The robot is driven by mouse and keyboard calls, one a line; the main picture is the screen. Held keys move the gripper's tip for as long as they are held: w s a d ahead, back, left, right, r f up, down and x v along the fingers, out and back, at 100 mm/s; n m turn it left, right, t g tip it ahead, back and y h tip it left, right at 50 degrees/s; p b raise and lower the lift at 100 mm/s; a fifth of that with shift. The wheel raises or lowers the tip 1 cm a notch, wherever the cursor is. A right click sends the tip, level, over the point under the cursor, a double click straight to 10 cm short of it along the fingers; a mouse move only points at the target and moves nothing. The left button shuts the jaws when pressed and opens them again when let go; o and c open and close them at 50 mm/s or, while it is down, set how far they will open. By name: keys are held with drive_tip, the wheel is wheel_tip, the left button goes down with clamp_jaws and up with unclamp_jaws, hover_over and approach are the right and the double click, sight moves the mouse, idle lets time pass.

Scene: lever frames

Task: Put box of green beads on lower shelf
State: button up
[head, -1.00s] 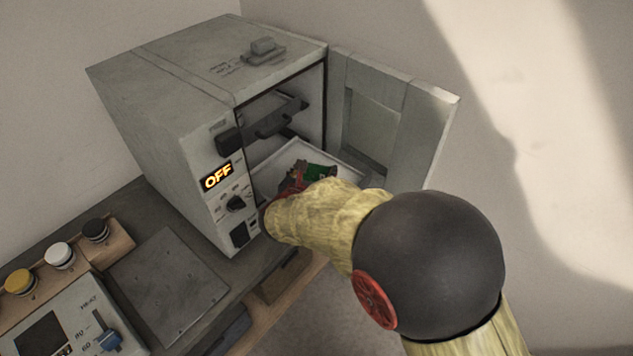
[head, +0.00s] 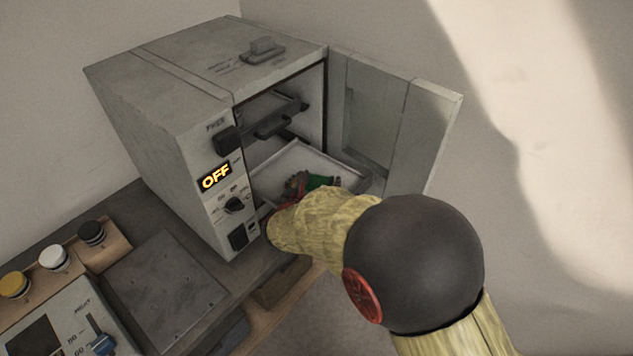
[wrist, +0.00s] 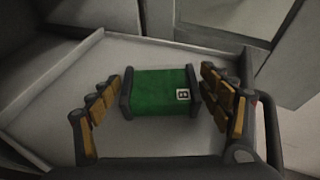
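The box of green beads (head: 322,182) has a green body, dark ends and a small white label. It also shows in the wrist view (wrist: 160,92), between the fingers of my gripper (wrist: 163,88). The lower shelf (head: 305,158) is a pale rimmed tray in the open grey oven. The box is over its front part; whether its underside touches the tray cannot be told. My gripper (head: 297,187) is partly hidden by my arm in the head view.
The dark upper shelf (head: 268,122) with a handle is above the tray. The oven door (head: 385,120) stands open on the right. The oven (head: 160,105) display reads OFF. A control panel (head: 60,320) and coloured knobs (head: 55,258) are at lower left.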

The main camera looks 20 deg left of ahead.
drive_tip(key=shift+o, duration=0.4)
drive_tip(key=shift+s+r, duration=0.15)
drive_tip(key=shift+r, duration=0.15)
drive_tip(key=p+v, duration=0.3)
drive_tip(key=v, duration=0.8)
drive_tip(key=shift+s+r, duration=0.1)
drive_tip(key=shift+s, duration=0.2)
